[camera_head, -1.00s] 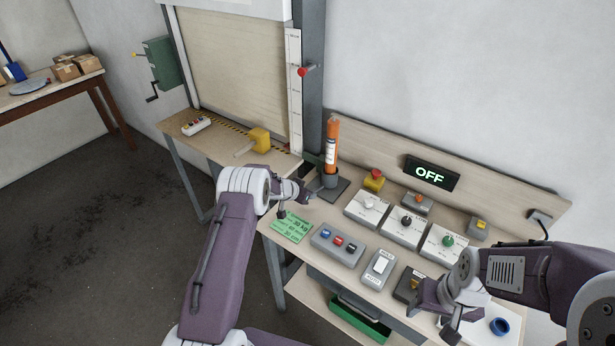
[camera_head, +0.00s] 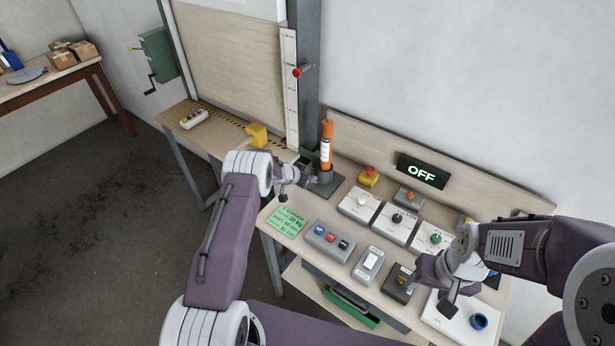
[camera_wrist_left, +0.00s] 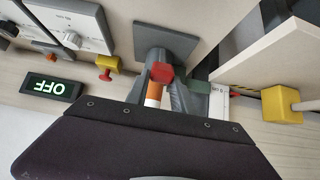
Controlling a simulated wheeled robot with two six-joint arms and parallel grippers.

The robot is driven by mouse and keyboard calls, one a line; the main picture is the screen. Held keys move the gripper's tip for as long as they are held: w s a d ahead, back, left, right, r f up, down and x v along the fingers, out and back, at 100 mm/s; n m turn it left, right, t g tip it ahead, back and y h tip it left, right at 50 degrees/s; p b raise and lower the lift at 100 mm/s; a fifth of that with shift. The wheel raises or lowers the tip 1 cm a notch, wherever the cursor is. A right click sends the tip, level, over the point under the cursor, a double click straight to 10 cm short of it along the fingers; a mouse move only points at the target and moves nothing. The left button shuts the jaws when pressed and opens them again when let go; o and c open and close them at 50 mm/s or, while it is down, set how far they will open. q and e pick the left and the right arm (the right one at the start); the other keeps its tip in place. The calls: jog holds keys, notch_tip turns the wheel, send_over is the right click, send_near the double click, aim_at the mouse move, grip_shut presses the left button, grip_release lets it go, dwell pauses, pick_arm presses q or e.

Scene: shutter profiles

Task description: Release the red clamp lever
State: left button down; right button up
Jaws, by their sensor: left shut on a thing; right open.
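In the left wrist view a red, faceted lever end (camera_wrist_left: 161,72) shows in front of a grey holder on a dark grey base plate (camera_wrist_left: 180,42). The grey fingers of my left gripper (camera_wrist_left: 160,88) lie on both sides of it and are shut on it. In the head view my left gripper (camera_head: 305,180) is beside the foot of the upright orange cylinder (camera_head: 327,133) with a white label; the lever is hidden there. In the wrist view part of the cylinder (camera_wrist_left: 153,95) shows below the red end. My right gripper (camera_head: 436,287) is open and empty above the bench's right end.
Knob boxes (camera_head: 397,221), a red mushroom button (camera_head: 369,172), a three-button box (camera_head: 330,238) and a switch box (camera_head: 370,262) crowd the bench. A display (camera_head: 422,171) reads OFF. A red knob (camera_head: 297,72) sits by the scale. A yellow block (camera_head: 256,132) stands on the left bench.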

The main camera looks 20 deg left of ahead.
pick_arm(q)
jog(key=shift+w+r, duration=0.25)
jog(key=shift+r, duration=0.1)
jog(key=c, duration=1.1)
grip_release()
jog(key=shift+d, duration=0.1)
jog(key=shift+w+f, duration=0.1)
jog(key=shift+f, duration=0.15)
jog(key=shift+s+r, duration=0.3)
jog(key=shift+s, duration=0.05)
jog(key=b+v, duration=0.1)
jog(key=v, duration=0.7)
